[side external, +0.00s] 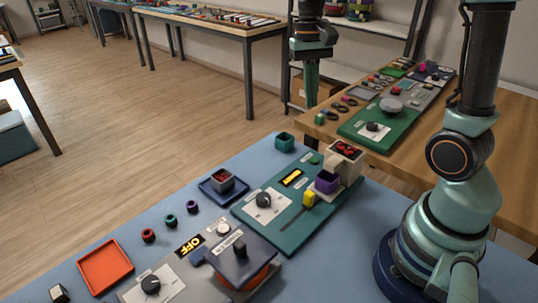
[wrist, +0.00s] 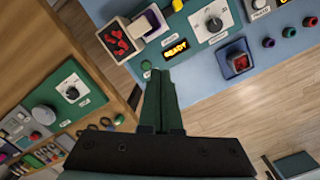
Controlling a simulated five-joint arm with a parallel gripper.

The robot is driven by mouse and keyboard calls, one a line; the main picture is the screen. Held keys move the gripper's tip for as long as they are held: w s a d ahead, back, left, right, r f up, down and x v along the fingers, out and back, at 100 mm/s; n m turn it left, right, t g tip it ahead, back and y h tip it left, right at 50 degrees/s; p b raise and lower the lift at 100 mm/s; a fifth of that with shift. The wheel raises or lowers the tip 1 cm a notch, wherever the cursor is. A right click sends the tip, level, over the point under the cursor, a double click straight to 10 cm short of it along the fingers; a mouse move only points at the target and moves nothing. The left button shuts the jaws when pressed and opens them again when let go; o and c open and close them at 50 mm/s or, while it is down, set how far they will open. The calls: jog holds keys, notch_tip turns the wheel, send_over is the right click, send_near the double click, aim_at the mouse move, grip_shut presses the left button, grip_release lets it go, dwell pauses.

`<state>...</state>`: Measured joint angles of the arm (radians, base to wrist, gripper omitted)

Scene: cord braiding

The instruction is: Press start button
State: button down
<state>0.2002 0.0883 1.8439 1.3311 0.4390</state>
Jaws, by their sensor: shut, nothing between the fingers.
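A green panel (side external: 285,232) lies on the blue table and carries a small round green button (side external: 315,160) near its far edge. The button's label is too small to read. In the wrist view the green button (wrist: 146,65) shows just left of my fingertips, beside a lit display (wrist: 176,49) reading READY. My gripper (side external: 311,105) is shut and empty, pointing down. In the wrist view my gripper (wrist: 160,74) has both fingers together. In the side view its tips appear above the button, apart from it.
A dial (side external: 263,200) and a teal cup (side external: 284,142) are nearby. A second green panel (side external: 375,130) lies on the wooden table behind.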

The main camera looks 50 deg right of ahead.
aim_at(314, 157)
jog(key=w+d+f+m+g+y, duration=0.1)
jog(key=d+f+m+g+y, duration=0.1)
jog(key=d+f+m+g, duration=0.3)
jog(key=shift+w+d+f+m+g, duration=0.3)
jog(key=shift+d+f+m, duration=0.55)
jog(key=shift+f, duration=1.45)
jog(key=shift+d+n, duration=0.2)
jog(key=shift+n, duration=0.05)
jog(key=shift+f, duration=0.1)
jog(key=shift+f, duration=4.3)
jog(key=shift+f, duration=0.1)
jog(key=shift+f, duration=0.35)
